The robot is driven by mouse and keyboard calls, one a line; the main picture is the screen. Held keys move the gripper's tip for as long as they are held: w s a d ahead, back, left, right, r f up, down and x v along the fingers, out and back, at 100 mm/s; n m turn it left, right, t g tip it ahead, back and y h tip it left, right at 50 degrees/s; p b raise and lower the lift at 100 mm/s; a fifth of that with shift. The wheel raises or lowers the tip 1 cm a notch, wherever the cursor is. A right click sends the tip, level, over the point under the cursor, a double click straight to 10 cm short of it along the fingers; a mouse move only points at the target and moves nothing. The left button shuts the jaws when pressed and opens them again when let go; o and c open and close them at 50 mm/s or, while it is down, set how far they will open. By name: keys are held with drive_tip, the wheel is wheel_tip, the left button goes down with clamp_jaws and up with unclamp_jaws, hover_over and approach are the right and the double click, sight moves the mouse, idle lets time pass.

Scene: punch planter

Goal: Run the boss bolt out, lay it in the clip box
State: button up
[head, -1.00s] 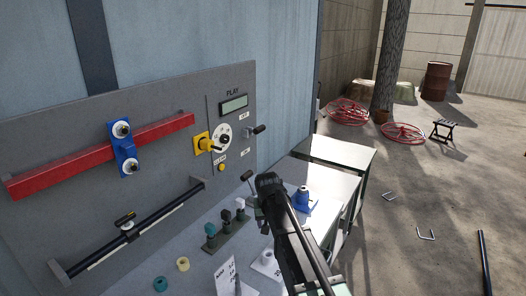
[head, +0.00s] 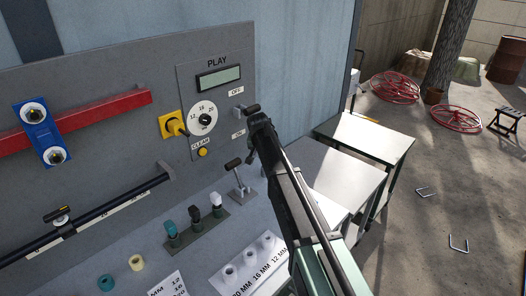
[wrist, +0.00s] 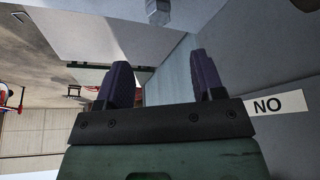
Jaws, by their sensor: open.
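I cannot tell whether either is the boss bolt. A grey hex-shaped end (wrist: 158,12) shows beyond my fingers in the wrist view; I cannot tell what it belongs to. My gripper (wrist: 158,80) is open with nothing between its two dark fingers. In the head view my gripper (head: 252,154) is by the panel's right edge, far from the blue block. I cannot make out a clip box.
A small lever (head: 236,176), a punch stand (head: 196,230) and a holed white block (head: 252,262) stand on the bench. White tables (head: 366,138) extend right.

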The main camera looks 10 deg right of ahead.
drive_tip(key=b+x, duration=0.8)
drive_tip(key=x, duration=0.2)
drive_tip(key=shift+s, duration=0.1)
drive_tip(key=shift+r, duration=0.15)
drive_tip(key=shift+c, duration=0.2)
